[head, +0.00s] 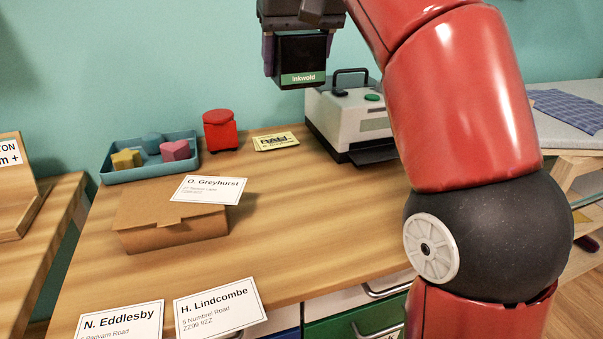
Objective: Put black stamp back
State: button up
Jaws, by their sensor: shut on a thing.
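My gripper (299,50) is at the top of the head view, raised above the back of the wooden table. It is shut on a black block (303,66) with a green "inkwold" label along its lower edge. The block hangs upright between the fingers, clear of the table. I cannot tell from its shape alone whether it is the black stamp. A blue tray (117,178) at the back left holds a yellow, a pink and a blue-green piece. No other black stamp is visible on the table.
A red canister-like object (220,130) and a yellow card (276,142) stand and lie behind the cardboard box (170,225). A grey-white printer-like machine (347,122) is below and right of my gripper. Address cards (120,320) lie in front. The middle tabletop (310,215) is clear.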

notch_tip(320, 180, down, 19)
jog(key=b, duration=0.3)
jog(key=shift+r, duration=0.15)
jog(key=shift+f+b, duration=0.25)
jog(key=shift+b, duration=0.15)
jog(key=o, duration=1)
jog(key=shift+r, duration=0.1)
jog(key=shift+s+r+p, duration=0.1)
jog(key=shift+r+p, duration=0.2)
jog(key=shift+r, duration=0.25)
jog(key=p+v, duration=0.1)
jog(key=v, duration=1)
jog(key=shift+s+d+r+p, duration=0.1)
jog(key=shift+s+p, duration=0.05)
jog(key=shift+p, duration=0.2)
